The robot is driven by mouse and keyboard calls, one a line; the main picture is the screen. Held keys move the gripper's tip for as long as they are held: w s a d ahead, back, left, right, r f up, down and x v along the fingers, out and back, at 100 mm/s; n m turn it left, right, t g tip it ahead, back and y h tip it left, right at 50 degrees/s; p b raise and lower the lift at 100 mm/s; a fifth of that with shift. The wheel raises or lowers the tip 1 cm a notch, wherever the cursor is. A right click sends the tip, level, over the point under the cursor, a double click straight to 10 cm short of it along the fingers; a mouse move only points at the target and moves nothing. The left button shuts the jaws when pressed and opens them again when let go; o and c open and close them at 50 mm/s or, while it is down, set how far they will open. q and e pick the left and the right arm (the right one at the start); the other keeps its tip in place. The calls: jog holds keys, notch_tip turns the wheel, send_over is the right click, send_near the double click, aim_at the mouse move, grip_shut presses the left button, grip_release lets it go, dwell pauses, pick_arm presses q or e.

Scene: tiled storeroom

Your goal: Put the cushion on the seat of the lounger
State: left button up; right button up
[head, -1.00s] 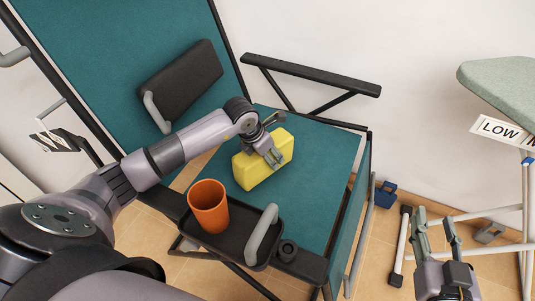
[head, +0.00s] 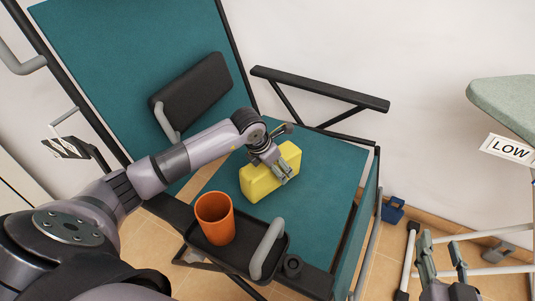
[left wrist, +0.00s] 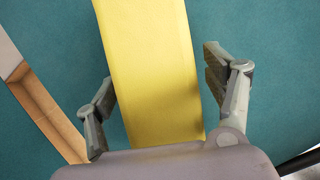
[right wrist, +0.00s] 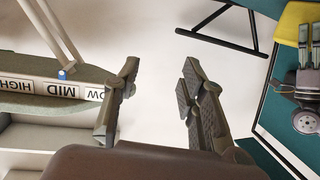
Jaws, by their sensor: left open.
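The yellow cushion (head: 255,183) rests on the teal seat (head: 325,180) of the lounger, standing tilted rather than flat. My left gripper (head: 284,176) is over the cushion from above. In the left wrist view its open fingers stand on either side of the cushion (left wrist: 150,60), with a gap at least on the right; contact on the left is hard to tell. The cushion's lower end is hidden behind the gripper body. My right gripper (head: 442,258) is away to the right of the lounger, open and empty; its parted fingers show in the right wrist view (right wrist: 158,85).
An orange cup (head: 215,218) stands on the black side tray (head: 275,240) at the near side of the seat, below my left arm. A black armrest (head: 320,88) borders the far side. An ironing board (head: 505,100) stands at right. A blue object (head: 393,209) lies by the wall.

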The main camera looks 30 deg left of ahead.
pick_arm(q)
jog(key=p+v, duration=0.2)
jog(key=v, duration=0.8)
jog(key=shift+s+r, duration=0.1)
jog(key=shift+r, duration=0.1)
jog(key=shift+s+a+r, duration=0.1)
jog(key=shift+s+r, duration=0.05)
jog(key=shift+r, duration=0.15)
pick_arm(e)
jog(key=s+d+f+g+h, duration=0.2)
jog(key=s+d+f+g, duration=0.1)
jog(key=s+f+g, duration=0.4)
jog(key=shift+s+d+f, duration=0.3)
jog(key=shift+s+f, duration=0.2)
jog(key=shift+f, duration=0.85)
